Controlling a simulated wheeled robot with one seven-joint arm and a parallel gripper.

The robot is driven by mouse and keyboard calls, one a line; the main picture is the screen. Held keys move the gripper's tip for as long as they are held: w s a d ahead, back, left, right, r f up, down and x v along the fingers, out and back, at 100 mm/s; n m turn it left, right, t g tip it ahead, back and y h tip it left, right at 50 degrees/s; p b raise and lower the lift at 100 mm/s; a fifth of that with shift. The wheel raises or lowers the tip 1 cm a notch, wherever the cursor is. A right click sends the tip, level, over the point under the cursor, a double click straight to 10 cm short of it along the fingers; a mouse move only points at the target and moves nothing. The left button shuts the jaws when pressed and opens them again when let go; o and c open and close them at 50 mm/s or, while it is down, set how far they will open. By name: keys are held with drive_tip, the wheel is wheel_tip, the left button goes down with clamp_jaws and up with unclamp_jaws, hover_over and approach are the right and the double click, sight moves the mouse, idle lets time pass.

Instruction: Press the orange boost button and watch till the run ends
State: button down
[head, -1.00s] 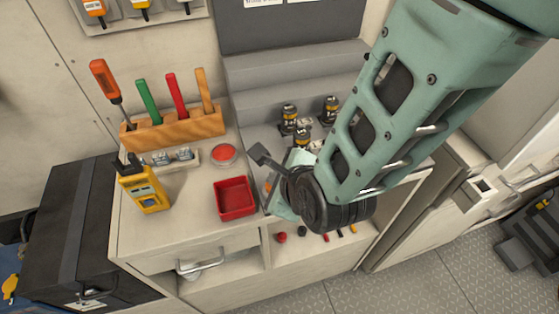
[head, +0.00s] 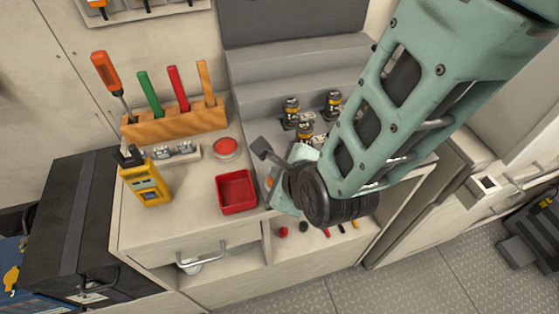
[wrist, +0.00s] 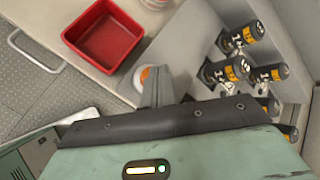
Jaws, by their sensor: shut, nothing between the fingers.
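The orange button (wrist: 146,77), with a pale ring around it, shows in the wrist view between the red tray and the black cylinders. My gripper (wrist: 158,72) is shut and empty, and its fingers cover the button's right side in that view. I cannot tell whether the fingertips touch the button. In the head view a small orange patch (head: 269,182) shows beside my gripper's green body, and the rest there is hidden by the gripper. The fingertips cannot be made out clearly in the head view.
The red tray (head: 222,208) and a round red disc (head: 226,147) are on the counter to the left. A yellow handheld device (head: 147,187) and a wooden tool rack (head: 178,122) stand farther left.

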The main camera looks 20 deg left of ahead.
drive_tip(key=shift+r+p, duration=0.4)
drive_tip(key=shift+r, duration=0.4)
drive_tip(key=shift+r+p, duration=1.6)
drive_tip(key=shift+r, duration=0.9)
drive_tip(key=s+d+r+n+g+h, duration=0.2)
drive_tip(key=s+d+r+n, duration=0.1)
drive_tip(key=d+n, duration=0.5)
drive_tip(key=s+d+r+n+g+h, duration=0.1)
drive_tip(key=s+d+r+n+g, duration=0.1)
drive_tip(key=d+n, duration=0.6)
drive_tip(key=s+d+r+n+g+h, duration=0.2)
drive_tip(key=s+d+r+n, duration=0.2)
drive_tip(key=d+n, duration=0.3)
drive_tip(key=s+n, duration=0.1)
drive_tip(key=n, duration=0.2)
drive_tip(key=shift+s+d+r+g+h, duration=0.25)
drive_tip(key=shift+d+r+g+h, duration=0.05)
drive_tip(key=shift+d+r+g, duration=0.1)
idle(1.7)
